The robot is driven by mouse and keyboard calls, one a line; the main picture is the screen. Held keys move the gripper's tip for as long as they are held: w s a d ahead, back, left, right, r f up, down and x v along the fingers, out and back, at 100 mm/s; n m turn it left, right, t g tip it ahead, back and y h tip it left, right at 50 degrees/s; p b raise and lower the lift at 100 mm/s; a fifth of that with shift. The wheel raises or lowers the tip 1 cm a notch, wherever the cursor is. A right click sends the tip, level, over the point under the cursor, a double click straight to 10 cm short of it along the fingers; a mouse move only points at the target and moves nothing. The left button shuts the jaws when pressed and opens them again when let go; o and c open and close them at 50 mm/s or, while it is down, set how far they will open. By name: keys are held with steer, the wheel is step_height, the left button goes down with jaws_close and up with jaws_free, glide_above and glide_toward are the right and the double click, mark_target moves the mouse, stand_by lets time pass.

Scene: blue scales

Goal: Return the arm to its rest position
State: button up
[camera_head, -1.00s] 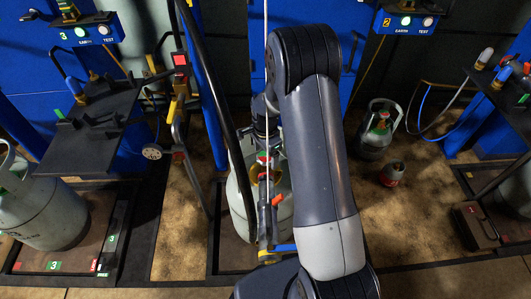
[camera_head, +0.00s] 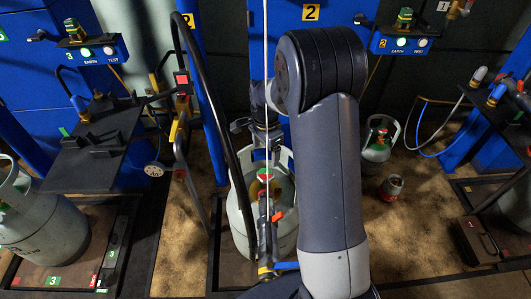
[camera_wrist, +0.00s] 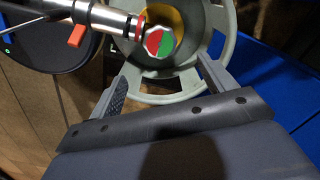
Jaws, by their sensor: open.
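My arm fills the middle of the head view, its upper link running up from the bottom edge to a thick dark elbow. My gripper (camera_wrist: 162,70) shows in the wrist view with its two fingers apart and nothing between them that I can see touched. Past the fingers is the collar of a grey gas cylinder (camera_wrist: 160,93), with a red and green valve cap (camera_wrist: 160,43) inside. In the head view the cylinder (camera_head: 285,238) stands upright on the scale, left of my arm. The gripper is mostly hidden there behind the arm and pole.
A filling hose with an orange lever (camera_wrist: 76,36) reaches over the cylinder top. A black hose (camera_head: 212,95) curves at left. A dark shelf (camera_head: 95,155) and another cylinder (camera_head: 40,235) stand left. Small cylinders (camera_head: 378,145) stand on the floor at right.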

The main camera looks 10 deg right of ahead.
mark_target(265, 173)
step_height(265, 173, down, 11)
steer(key=shift+f+b, duration=0.1)
steer(key=shift+b, duration=1)
steer(key=shift+r+n, duration=0.2)
steer(key=shift+n, duration=0.1)
